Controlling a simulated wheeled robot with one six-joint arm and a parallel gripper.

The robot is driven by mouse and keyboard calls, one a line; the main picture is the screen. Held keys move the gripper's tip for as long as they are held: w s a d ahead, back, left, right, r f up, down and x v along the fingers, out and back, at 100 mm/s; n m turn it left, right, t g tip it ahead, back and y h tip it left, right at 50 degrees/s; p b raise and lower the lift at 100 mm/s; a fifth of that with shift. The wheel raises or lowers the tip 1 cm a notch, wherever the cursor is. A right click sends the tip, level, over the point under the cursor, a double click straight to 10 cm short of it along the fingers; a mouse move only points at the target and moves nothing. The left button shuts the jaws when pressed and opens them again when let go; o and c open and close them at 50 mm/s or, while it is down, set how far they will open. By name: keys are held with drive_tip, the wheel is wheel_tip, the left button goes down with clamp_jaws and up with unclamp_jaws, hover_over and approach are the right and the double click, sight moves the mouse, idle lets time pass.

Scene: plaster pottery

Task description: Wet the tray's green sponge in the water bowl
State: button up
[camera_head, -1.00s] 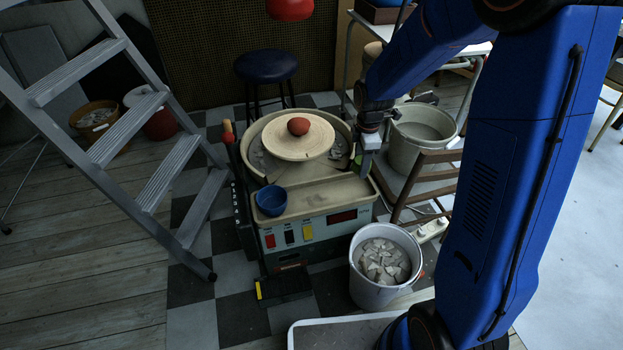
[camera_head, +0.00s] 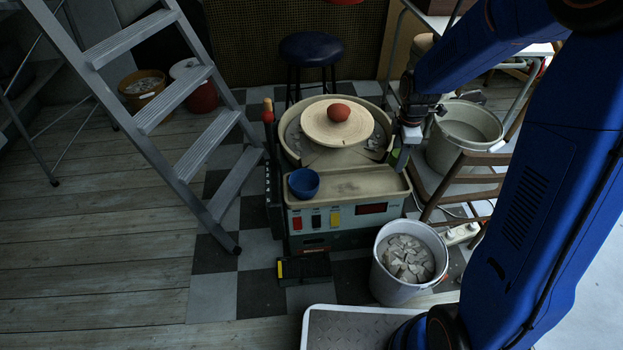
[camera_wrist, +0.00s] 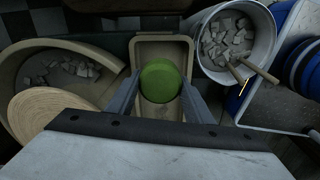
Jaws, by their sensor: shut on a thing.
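The green sponge (camera_wrist: 160,82) is round and sits between the two fingers of my gripper (camera_wrist: 160,95) in the wrist view. My gripper is shut on it over the beige splash tray (camera_wrist: 160,45); I cannot tell whether the sponge touches the tray. The blue bowl (camera_head: 303,183) stands upright at the left end of the tray (camera_head: 352,184), apart from my gripper. Its contents are not clear. The bowl does not show in the wrist view.
The wheel disc (camera_head: 337,124) with a reddish-brown lump (camera_head: 338,112) is behind the tray. A bucket of plaster shards (camera_head: 408,262) stands in front at right. A stepladder (camera_head: 172,100) is at left; a wooden chair (camera_head: 465,185) is close right of my gripper.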

drive_tip(key=shift+a, duration=0.1)
drive_tip(key=s+a+r+y, duration=0.1)
drive_tip(key=a+y, duration=0.1)
drive_tip(key=a, duration=1.3)
drive_tip(key=y, duration=0.1)
hover_over(304, 176)
drive_tip(key=s, duration=0.4)
drive_tip(key=shift+g, duration=0.4)
drive_tip(key=shift+s+d+f, duration=0.1)
drive_tip(key=shift+d+f, duration=0.1)
drive_tip(key=shift+f, duration=1.45)
drive_tip(key=shift+s+d+f, duration=0.1)
drive_tip(key=shift+d+f, duration=0.05)
drive_tip(key=shift+f, duration=1.5)
drive_tip(key=shift+r, duration=0.1)
wheel_tip(304, 176, up, 6)
drive_tip(key=shift+r, duration=0.25)
drive_tip(key=shift+r, duration=0.1)
